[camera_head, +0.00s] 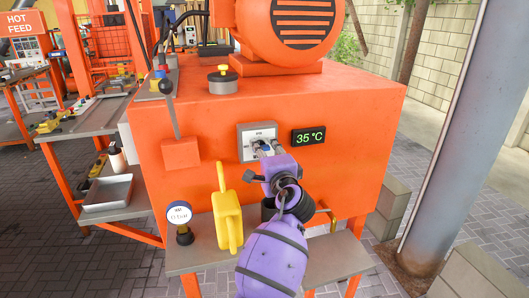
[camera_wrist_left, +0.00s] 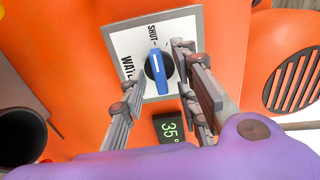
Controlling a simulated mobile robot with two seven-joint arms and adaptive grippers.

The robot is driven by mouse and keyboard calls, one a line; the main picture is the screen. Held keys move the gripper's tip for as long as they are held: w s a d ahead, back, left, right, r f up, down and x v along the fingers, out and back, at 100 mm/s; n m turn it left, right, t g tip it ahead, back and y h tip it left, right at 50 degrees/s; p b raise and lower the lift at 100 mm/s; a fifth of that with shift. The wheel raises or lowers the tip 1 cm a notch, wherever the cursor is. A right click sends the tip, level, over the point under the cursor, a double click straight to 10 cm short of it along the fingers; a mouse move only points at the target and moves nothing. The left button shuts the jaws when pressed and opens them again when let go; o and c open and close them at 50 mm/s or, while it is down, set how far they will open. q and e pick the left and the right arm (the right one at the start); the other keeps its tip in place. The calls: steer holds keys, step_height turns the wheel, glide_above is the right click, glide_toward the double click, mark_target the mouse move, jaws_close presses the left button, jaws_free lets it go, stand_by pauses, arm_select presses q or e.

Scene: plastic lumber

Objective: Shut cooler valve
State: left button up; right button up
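The cooler valve is a blue knob (camera_wrist_left: 158,73) on a black round base, set on a white plate (camera_head: 247,142) on the front of the orange machine. In the wrist view its white mark points toward the SHUT label on the plate. My left gripper (camera_wrist_left: 158,78) is in front of the plate with its fingers spread, one on each side of the knob. Contact with the knob cannot be made out. In the head view the purple left gripper (camera_head: 268,150) covers part of the plate. My right gripper is not in view.
A green 35 °C display (camera_head: 308,136) sits beside the plate. A red-based lever (camera_head: 181,153) and a large orange motor (camera_head: 290,30) are close by. A grey post (camera_head: 470,130) stands right.

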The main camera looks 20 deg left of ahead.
arm_select(q)
steer(key=v, duration=1.2)
